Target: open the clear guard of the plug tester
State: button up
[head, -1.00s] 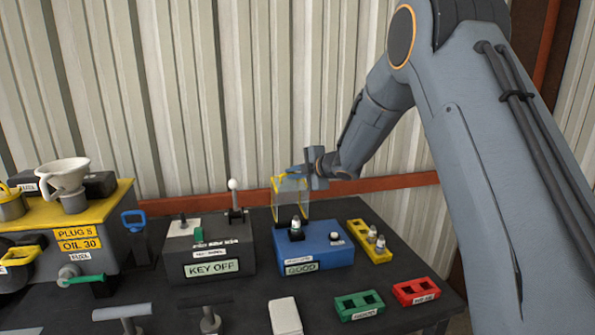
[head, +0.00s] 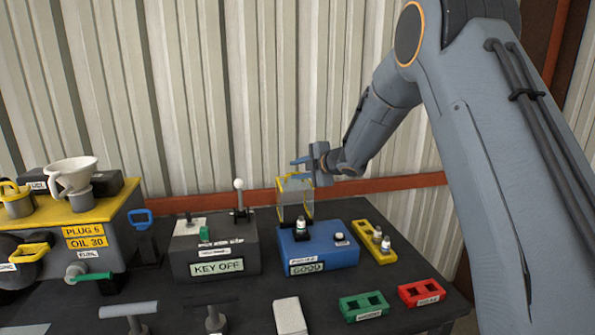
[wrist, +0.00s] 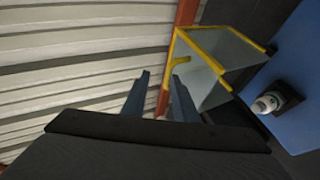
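The plug tester (head: 335,253) is a blue box with a display reading GOOD. A plug (head: 301,227) stands in its socket, uncovered. The clear guard (head: 293,205), edged in yellow, stands raised at the tester's back edge. In the wrist view the guard (wrist: 222,50) is at upper right, and the plug (wrist: 265,104) is at the right. My gripper (head: 297,170) is just above and behind the guard's top. Its two fingers (wrist: 160,95) are apart with nothing between them. The right finger appears close to the guard's yellow edge; I cannot tell whether they touch.
A yellow rack (head: 372,245) with plugs stands right of the tester. A green tray (head: 363,307) and a red tray (head: 421,293) lie in front. A grey key box (head: 213,255) with an upright lever is at left. The corrugated wall (head: 220,100) is close behind.

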jog(key=shift+s+d+f, duration=0.1)
jog(key=shift+d, duration=0.05)
jog(key=shift+s+d, duration=0.1)
jog(key=shift+s, duration=0.05)
jog(key=b+v, duration=0.2)
jog(key=v, duration=0.5)
jog(key=shift+s, duration=0.1)
